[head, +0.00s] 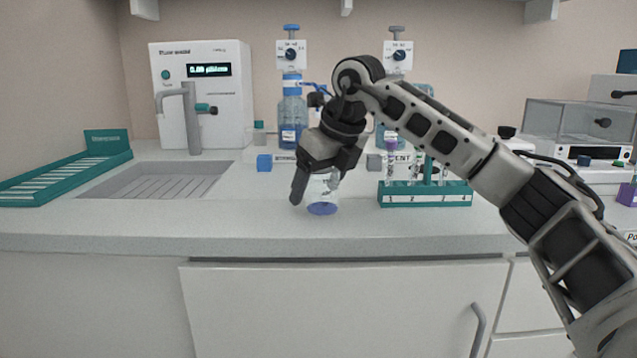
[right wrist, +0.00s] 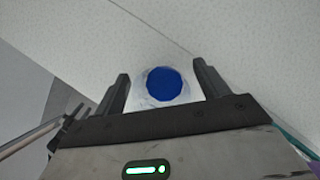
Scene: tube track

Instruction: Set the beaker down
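The clear beaker (head: 323,192) with blue liquid at its bottom stands upright on the counter, left of the teal tube rack. My right gripper (head: 316,188) reaches down over it, one finger on its left side, the other partly in front of it. In the right wrist view the beaker (right wrist: 165,86) shows as a blue disc with a pale clear rim between the two spread fingers. A little counter shows between the rim and the fingers, so the gripper looks open around the beaker. My left gripper is out of view.
The teal rack (head: 425,199) with tubes stands close on the right. Bottles with dispensers (head: 291,115) stand at the back. The counter in front of the beaker is clear.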

